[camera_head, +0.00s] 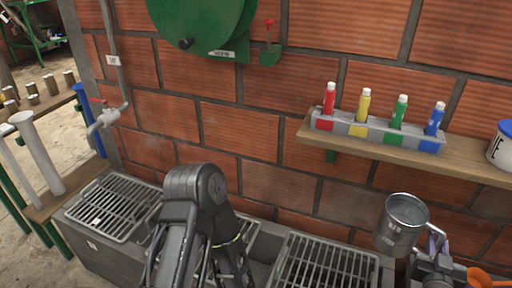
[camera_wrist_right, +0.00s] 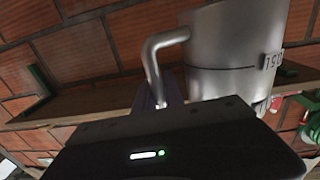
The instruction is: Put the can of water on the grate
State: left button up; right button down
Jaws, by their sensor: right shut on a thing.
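The can (camera_head: 402,222) is a grey metal jug with an open top and a side handle. My right gripper (camera_head: 437,258) is shut on its handle and holds it near the right grate, at the right of the head view. In the right wrist view the can (camera_wrist_right: 235,50) has a marked band, and its bent handle (camera_wrist_right: 152,65) runs down behind the gripper body. The right grate (camera_head: 325,265) is a barred metal grid, bare where it shows. A left grate (camera_head: 113,207) is also bare. My left arm covers much of a middle grate; its gripper is not visible.
A wooden shelf (camera_head: 400,154) on the brick wall holds a rack of coloured bottles (camera_head: 375,130) and a white-and-blue tub (camera_head: 501,147). A tap (camera_head: 108,116) is above the left grate. Orange objects (camera_head: 482,277) are at the lower right.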

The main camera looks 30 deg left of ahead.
aim_at(116, 206)
jog(key=k+j+u, duration=0.1)
jog(key=j, duration=0.75)
jog(key=j+u, duration=0.1)
jog(key=j, duration=0.75)
jog(key=k+j+u, duration=0.15)
jog(key=j, duration=0.7)
jog(key=j+u, duration=0.1)
jog(key=j, duration=0.75)
jog(key=i+j+u, duration=0.1)
jog(key=j, duration=0.75)
jog(key=j+u, duration=0.1)
jog(key=j, duration=0.75)
jog(key=i+j+u, duration=0.1)
jog(key=j, duration=0.75)
